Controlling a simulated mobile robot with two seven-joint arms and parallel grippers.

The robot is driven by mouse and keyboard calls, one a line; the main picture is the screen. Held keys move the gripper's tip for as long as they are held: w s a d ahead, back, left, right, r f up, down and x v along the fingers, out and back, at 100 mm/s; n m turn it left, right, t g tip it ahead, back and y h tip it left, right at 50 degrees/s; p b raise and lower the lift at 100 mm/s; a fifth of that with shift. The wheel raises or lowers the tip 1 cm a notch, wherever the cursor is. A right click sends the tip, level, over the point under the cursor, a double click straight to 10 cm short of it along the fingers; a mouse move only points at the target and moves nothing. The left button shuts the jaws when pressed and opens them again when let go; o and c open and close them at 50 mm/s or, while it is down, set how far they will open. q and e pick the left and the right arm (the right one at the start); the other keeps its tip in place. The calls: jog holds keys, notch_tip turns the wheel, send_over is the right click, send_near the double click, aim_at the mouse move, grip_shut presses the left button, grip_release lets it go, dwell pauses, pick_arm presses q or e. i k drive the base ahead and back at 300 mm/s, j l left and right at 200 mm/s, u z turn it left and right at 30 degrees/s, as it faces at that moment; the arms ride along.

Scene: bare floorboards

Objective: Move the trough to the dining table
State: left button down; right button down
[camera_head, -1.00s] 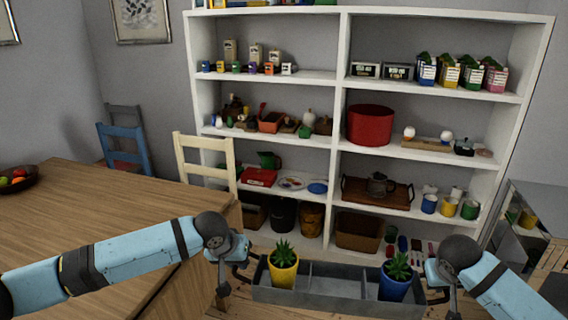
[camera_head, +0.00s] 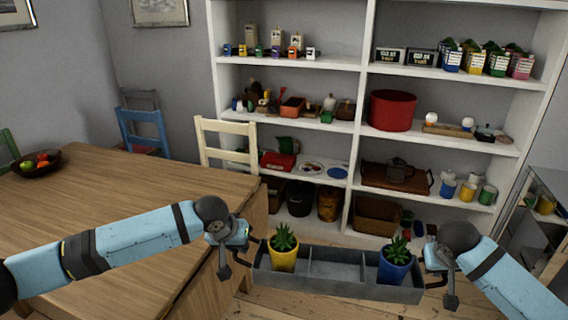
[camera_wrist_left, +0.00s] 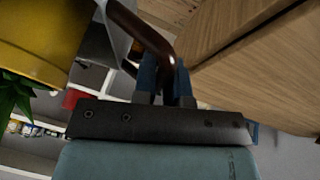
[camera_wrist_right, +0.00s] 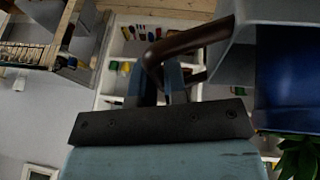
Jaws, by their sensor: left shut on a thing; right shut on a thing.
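The trough (camera_head: 335,270) is a long grey metal box with compartments and a dark handle at each end. A yellow pot with a plant (camera_head: 284,252) stands in its left compartment and a blue pot with a plant (camera_head: 394,264) in its right one. The middle compartment looks empty. My left gripper (camera_head: 250,243) is shut on the left handle (camera_wrist_left: 150,40), and my right gripper (camera_head: 432,279) is shut on the right handle (camera_wrist_right: 185,45). The trough hangs roughly level above the floor. The wooden dining table (camera_head: 110,205) is to its left.
A bowl of fruit (camera_head: 35,162) sits at the table's far left; the rest of its top is clear. A cream chair (camera_head: 226,145) and a blue chair (camera_head: 143,130) stand behind it. A loaded white shelf unit (camera_head: 361,120) stands behind the trough. A metal rack (camera_head: 530,220) is at right.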

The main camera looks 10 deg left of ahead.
aim_at(86, 204)
jog(key=j, duration=1.05)
jog(key=k+j+u, duration=0.1)
jog(key=j, duration=0.9)
jog(key=i+j, duration=0.1)
jog(key=j, duration=0.95)
jog(key=i+j, duration=0.15)
jog(key=j, duration=0.35)
jog(key=j+u, duration=0.1)
jog(key=j, duration=0.4)
jog(key=i, duration=0.05)
